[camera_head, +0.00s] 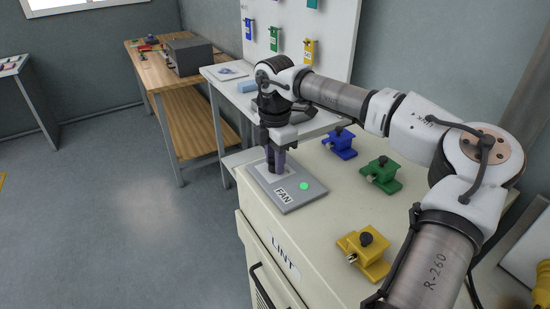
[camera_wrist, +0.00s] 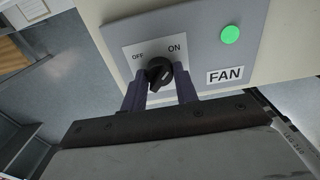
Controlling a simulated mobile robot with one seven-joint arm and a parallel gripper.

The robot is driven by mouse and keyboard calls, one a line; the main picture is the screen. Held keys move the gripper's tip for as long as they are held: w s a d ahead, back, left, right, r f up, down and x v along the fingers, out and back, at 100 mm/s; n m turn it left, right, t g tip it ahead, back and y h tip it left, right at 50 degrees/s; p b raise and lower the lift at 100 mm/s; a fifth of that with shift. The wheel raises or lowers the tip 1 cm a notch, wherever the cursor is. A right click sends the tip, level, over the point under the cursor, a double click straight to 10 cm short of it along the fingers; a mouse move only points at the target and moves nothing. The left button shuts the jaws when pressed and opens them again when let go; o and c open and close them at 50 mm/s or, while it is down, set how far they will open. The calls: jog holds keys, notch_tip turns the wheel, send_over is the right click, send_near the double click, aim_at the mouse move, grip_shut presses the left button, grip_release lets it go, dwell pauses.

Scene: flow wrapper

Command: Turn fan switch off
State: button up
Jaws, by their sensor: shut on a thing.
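The fan switch is a black rotary knob (camera_wrist: 158,73) on a grey panel (camera_wrist: 252,42) in the wrist view. Its white plate has OFF at the upper left and ON at the upper right. I cannot tell for sure which mark the knob points to. My gripper (camera_wrist: 160,86) has one dark finger on each side of the knob and is shut on it. A bright green light (camera_wrist: 230,34) sits above the FAN label (camera_wrist: 226,75). In the head view, my gripper (camera_head: 276,163) reaches down onto the FAN panel (camera_head: 301,195) and hides the knob.
The panel lies on a cream cabinet (camera_head: 330,215) marked LINT. Blue (camera_head: 340,143), green (camera_head: 381,175) and yellow (camera_head: 364,257) blocks with black knobs stand to its right. A white table (camera_head: 225,74) and a wooden workbench (camera_head: 150,65) stand behind. The floor at left is clear.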

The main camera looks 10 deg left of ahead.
jog(key=shift+n, duration=0.4)
jog(key=n+b, duration=0.1)
jog(key=n, duration=0.2)
jog(key=shift+n+b, duration=0.3)
jog(key=shift+b, duration=0.05)
jog(key=n, duration=0.4)
jog(key=shift+n+b, duration=0.3)
jog(key=shift+b, duration=0.05)
jog(key=n, duration=0.4)
jog(key=shift+n, duration=0.3)
jog(key=shift+w+n, duration=0.1)
jog(key=shift+n, duration=2.1)
jog(key=shift+r, duration=0.1)
jog(key=o, duration=1)
jog(key=shift+c, duration=0.2)
